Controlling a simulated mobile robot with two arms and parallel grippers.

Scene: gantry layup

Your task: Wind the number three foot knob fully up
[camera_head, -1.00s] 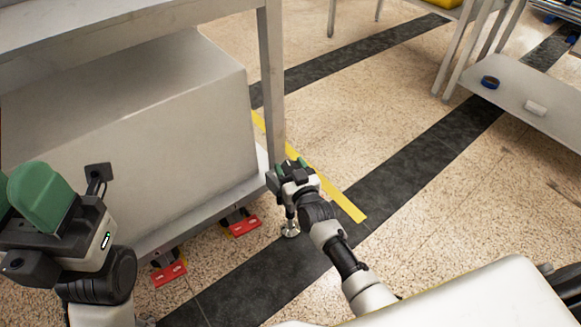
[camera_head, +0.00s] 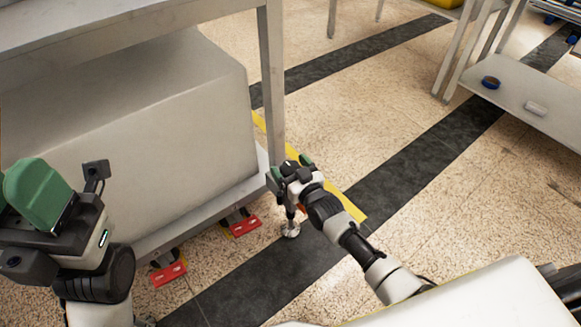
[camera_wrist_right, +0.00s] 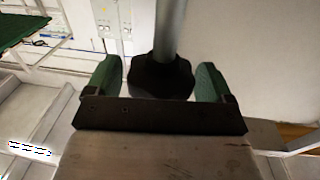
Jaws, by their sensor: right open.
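A dark lobed foot knob (camera_wrist_right: 160,78) sits on a grey post in the right wrist view. The green fingers of my right gripper (camera_wrist_right: 157,82) stand open, one on each side of the knob; I cannot tell whether either touches it. In the head view my right gripper (camera_head: 290,170) is at the bench's near corner leg and hides the knob. A shiny metal foot (camera_head: 290,230) shows on the floor below it. I cannot read a number on it. My left gripper (camera_head: 32,197) is at the left, away from the foot; its opening is unclear.
A bench (camera_head: 272,80) with a large grey box (camera_head: 150,130) on its lower shelf stands at left. Red floor pieces (camera_head: 243,226) lie under its edge. A shelf (camera_head: 530,97) at right holds small items. The floor (camera_head: 350,110) between is clear.

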